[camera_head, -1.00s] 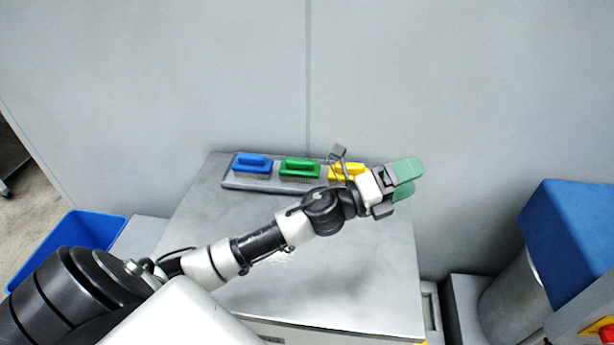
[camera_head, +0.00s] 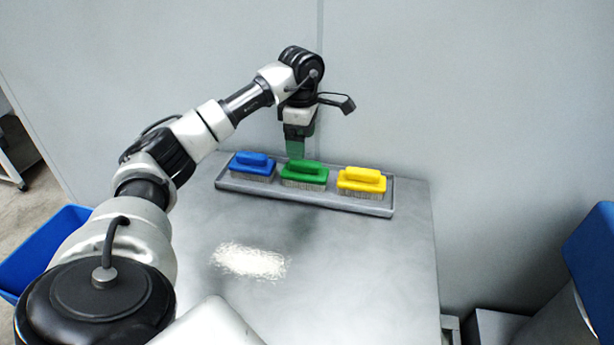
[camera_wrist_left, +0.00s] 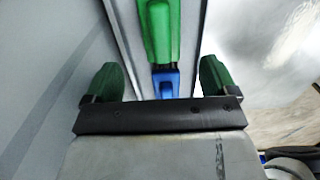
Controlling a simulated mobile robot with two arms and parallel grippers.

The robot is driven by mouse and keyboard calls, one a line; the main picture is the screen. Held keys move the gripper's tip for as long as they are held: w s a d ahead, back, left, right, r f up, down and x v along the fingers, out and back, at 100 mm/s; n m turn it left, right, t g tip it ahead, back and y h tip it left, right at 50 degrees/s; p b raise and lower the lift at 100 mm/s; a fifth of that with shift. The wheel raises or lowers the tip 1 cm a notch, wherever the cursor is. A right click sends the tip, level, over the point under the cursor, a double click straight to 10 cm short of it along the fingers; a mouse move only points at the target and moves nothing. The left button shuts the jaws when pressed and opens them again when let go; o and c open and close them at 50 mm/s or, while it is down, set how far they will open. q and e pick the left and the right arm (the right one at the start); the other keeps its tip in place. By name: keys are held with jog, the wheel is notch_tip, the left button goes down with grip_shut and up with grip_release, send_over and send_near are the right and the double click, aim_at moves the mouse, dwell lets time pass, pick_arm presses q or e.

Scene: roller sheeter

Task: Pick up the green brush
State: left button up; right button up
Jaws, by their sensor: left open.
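The green brush (camera_head: 305,174) lies in the middle of a grey tray (camera_head: 222,184), bristles down, between the blue brush (camera_head: 253,166) and the yellow brush (camera_head: 361,182). My left gripper (camera_head: 295,153) points down just above the green brush's handle, slightly to its left in the head view. In the left wrist view the green brush (camera_wrist_left: 160,30) shows ahead between the two open green fingers (camera_wrist_left: 157,82), with the blue brush (camera_wrist_left: 165,82) below it. The gripper is empty. Whether a finger touches the handle cannot be told. My right gripper is in neither view.
The tray stands at the back of a grey metal table (camera_head: 340,260), close to the wall (camera_head: 450,100). The tabletop in front is clear, with a whitish patch (camera_head: 250,261) on it. A blue bin (camera_head: 40,245) stands at the left.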

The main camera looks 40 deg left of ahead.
aim_at(305, 162)
pick_arm(q)
notch_tip(305, 162, down, 3)
jog(key=f, duration=0.2)
jog(key=d+f+p, duration=0.1)
jog(key=f, duration=0.1)
jog(key=shift+w+f, duration=0.1)
jog(key=shift+a+f, duration=0.1)
jog(key=shift+f, duration=0.35)
jog(key=c, duration=1.1)
jog(key=shift+o, duration=0.2)
notch_tip(305, 162, up, 10)
jog(key=shift+r+b, duration=0.1)
jog(key=shift+b, duration=0.3)
jog(key=o, duration=0.4)
jog(key=shift+c, duration=1.3)
